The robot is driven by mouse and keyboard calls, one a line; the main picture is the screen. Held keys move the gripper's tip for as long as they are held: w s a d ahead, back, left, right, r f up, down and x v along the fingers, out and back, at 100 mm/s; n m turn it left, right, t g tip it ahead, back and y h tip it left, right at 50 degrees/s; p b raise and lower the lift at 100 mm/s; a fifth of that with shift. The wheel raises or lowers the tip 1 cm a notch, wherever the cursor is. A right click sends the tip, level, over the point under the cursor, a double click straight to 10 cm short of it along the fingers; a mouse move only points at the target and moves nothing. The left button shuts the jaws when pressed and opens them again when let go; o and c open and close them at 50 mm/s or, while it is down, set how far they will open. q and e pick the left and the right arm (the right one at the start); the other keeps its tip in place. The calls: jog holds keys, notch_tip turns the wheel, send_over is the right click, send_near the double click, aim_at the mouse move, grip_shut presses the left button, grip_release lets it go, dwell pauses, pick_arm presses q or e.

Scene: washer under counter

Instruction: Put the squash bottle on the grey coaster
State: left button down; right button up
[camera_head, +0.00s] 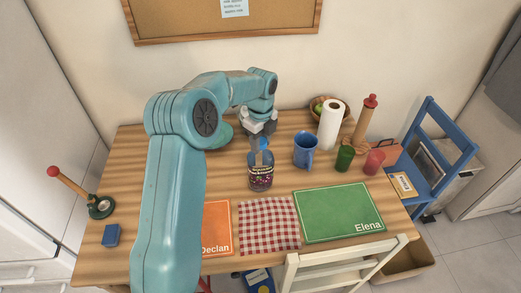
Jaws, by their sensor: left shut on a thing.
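The squash bottle (261,173) is dark with a printed label and stands upright, in the middle of the wooden table, just behind the red checked cloth. My left gripper (260,142) comes down from behind and above and is shut on the bottle at its top. The fingertips partly cover the bottle's neck. I cannot tell whether the bottle's base touches the table. I cannot make out the grey coaster; my left arm hides part of the table. My right gripper is not in view.
A blue mug (305,150) stands just right of the bottle, with a green cup (344,158) and a red cup (373,162) further right. A paper roll (330,125) stands behind. Green (345,212) and orange (217,228) mats flank the checked cloth (269,224).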

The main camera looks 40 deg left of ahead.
aim_at(261, 151)
pick_arm(q)
notch_tip(261, 151, down, 4)
jog(key=shift+r, duration=0.2)
jog(key=shift+f, duration=0.15)
jog(key=shift+f, duration=0.15)
jog(key=c, duration=0.7)
grip_release()
jog(key=shift+o, duration=0.2)
